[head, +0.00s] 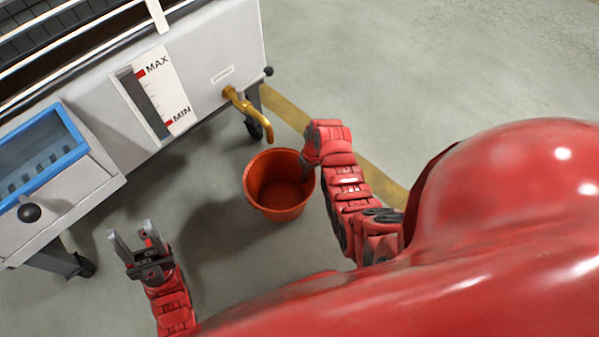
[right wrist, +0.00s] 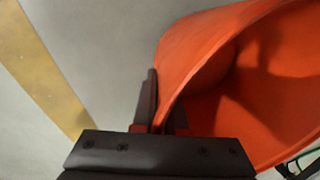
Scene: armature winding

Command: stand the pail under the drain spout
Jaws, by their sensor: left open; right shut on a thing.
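The orange pail (head: 279,207) is upright and empty in the head view, low beside the machine. Its near right rim is at my right gripper (head: 309,163), which is shut on it. In the right wrist view, the pail (right wrist: 205,60) fills the right side, with its wall between the fingers of my right gripper (right wrist: 160,115). The brass drain spout (head: 250,112) comes out of the machine's side and bends down. Its mouth is just above and behind the pail's far rim in the head view. My left gripper (head: 137,240) is open and empty at the lower left.
The grey machine (head: 215,50) with a MAX/MIN level gauge (head: 158,92) stands at the upper left on castered legs. A blue-framed drawer (head: 78,130) with a black knob (head: 29,212) juts out at left. A yellow floor stripe (head: 378,184) runs behind my right arm. Floor at the upper right is clear.

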